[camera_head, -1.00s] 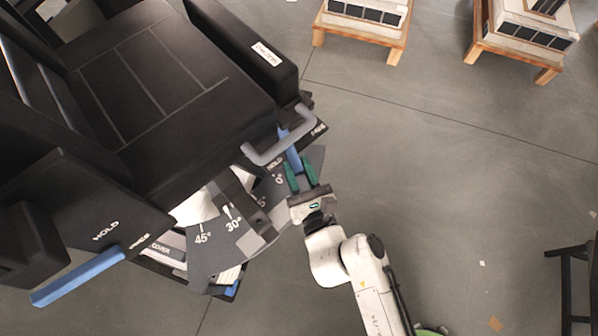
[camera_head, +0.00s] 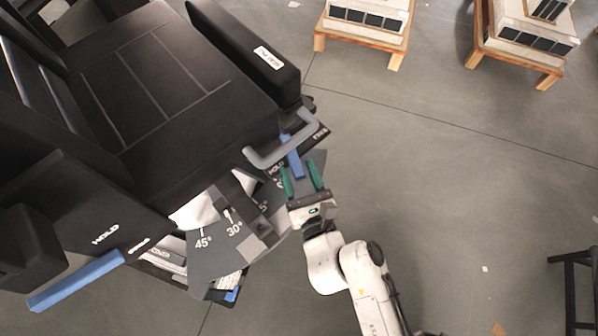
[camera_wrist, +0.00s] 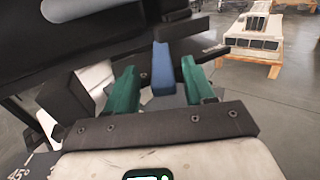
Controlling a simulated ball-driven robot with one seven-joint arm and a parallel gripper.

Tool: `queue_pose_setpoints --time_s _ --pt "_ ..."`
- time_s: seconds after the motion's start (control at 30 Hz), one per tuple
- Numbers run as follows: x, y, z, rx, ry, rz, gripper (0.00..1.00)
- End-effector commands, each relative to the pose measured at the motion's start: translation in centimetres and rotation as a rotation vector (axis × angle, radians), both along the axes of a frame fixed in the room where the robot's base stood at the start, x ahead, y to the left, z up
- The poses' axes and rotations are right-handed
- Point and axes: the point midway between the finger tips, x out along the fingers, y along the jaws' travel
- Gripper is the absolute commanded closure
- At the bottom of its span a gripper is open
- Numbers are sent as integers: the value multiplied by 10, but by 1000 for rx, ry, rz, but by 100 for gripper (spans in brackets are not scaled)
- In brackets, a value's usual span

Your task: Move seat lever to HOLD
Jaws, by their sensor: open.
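A short blue lever (camera_head: 293,162) sticks out from under the grey handle at the front corner of the black seat (camera_head: 150,90). A HOLD label (camera_head: 277,170) lies to its left and another label, too small to read, to its right. My gripper (camera_head: 300,176) is open, with green fingers on either side of the lever's end. In the wrist view the blue lever (camera_wrist: 162,70) stands between the open fingers (camera_wrist: 160,85), with gaps to both. A longer blue lever (camera_head: 76,281) sits at lower left beside another HOLD label (camera_head: 105,234).
A grey bar handle (camera_head: 282,142) juts out just above the lever. A grey angle plate (camera_head: 225,250) marked 30° and 45° lies left of my gripper. Wooden stands (camera_head: 362,34) with white models are at the top.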

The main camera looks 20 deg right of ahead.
Motion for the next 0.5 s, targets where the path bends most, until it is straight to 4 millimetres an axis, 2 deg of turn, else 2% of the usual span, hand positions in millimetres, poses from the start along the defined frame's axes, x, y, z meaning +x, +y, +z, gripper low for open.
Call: queue_pose_setpoints --time_s 0.23,0.5 --pt "-14 0 -2 1 3 -1 47" --pt "-60 1 -2 1 4 -2 47"
